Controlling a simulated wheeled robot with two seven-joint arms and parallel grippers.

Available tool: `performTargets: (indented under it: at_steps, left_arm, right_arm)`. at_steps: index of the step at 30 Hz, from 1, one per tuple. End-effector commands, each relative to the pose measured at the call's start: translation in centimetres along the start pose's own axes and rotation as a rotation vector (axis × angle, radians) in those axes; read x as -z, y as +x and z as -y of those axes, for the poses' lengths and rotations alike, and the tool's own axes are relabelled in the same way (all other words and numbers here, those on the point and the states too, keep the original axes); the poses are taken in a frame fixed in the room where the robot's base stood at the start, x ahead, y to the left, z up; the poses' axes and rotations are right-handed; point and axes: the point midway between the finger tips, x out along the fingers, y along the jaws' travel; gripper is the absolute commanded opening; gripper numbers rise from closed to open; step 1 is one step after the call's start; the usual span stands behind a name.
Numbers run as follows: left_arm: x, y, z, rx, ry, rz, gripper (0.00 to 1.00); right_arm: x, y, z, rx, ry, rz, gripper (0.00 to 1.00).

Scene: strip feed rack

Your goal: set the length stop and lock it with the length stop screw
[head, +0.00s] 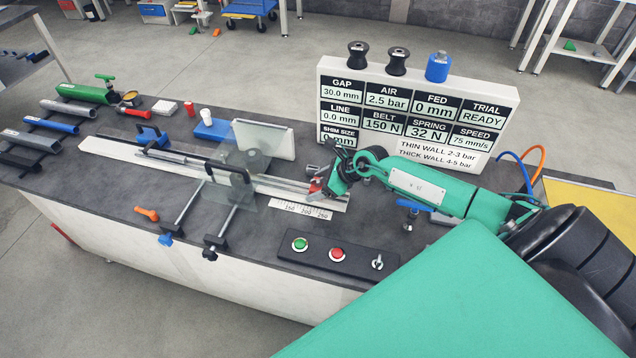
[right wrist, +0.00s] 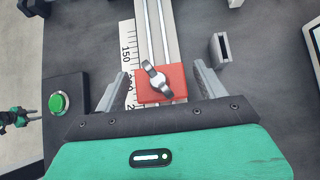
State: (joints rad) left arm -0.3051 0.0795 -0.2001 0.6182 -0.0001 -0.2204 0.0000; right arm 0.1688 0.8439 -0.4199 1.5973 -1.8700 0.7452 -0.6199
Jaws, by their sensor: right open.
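The length stop is a red block (right wrist: 174,91) on the slotted rail (right wrist: 155,25), and it also shows in the head view (head: 316,189). The length stop screw (right wrist: 155,78) is a silver wing screw on top of the block, with its wings slanted. My right gripper (right wrist: 161,84) is open, with one grey finger on each side of the red block. Gaps show between fingers and block; I cannot tell its height over the rail. In the head view the right gripper (head: 326,180) partly hides the stop. A printed scale (head: 300,209) lies beside the rail. My left gripper is not clearly in view.
A control panel (head: 318,262) with green and red buttons lies in front of the rail. The display board (head: 412,113) stands behind my right arm. A clear guard (head: 243,170) and clamp rods stand left of the stop. A grey slotted block (right wrist: 220,50) is close to the right finger.

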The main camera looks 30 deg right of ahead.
Motion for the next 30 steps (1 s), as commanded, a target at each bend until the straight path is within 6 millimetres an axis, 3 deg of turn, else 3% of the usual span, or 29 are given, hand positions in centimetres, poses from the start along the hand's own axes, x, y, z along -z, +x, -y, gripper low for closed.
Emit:
performTargets:
  at_steps: [9,19,23,30]
  left_arm:
    - [0.5,0.0,0.1,0.001,0.000,-0.006,0.36]
    - [0.7,0.0,0.1,0.001,0.000,-0.008,0.36]
    - [0.7,0.2,0.1,0.001,0.000,-0.008,0.36]
    - [0.6,1.2,0.1,0.001,0.000,-0.008,0.36]
  right_arm:
    - [0.0,0.3,0.0,0.000,-0.001,0.000,0.73]
    - [0.0,0.2,0.0,0.000,-0.001,0.000,0.10]
    - [-0.2,0.6,0.0,-0.001,-0.001,0.001,0.10]
    - [-2.5,3.0,0.0,-0.001,-0.001,0.004,0.10]
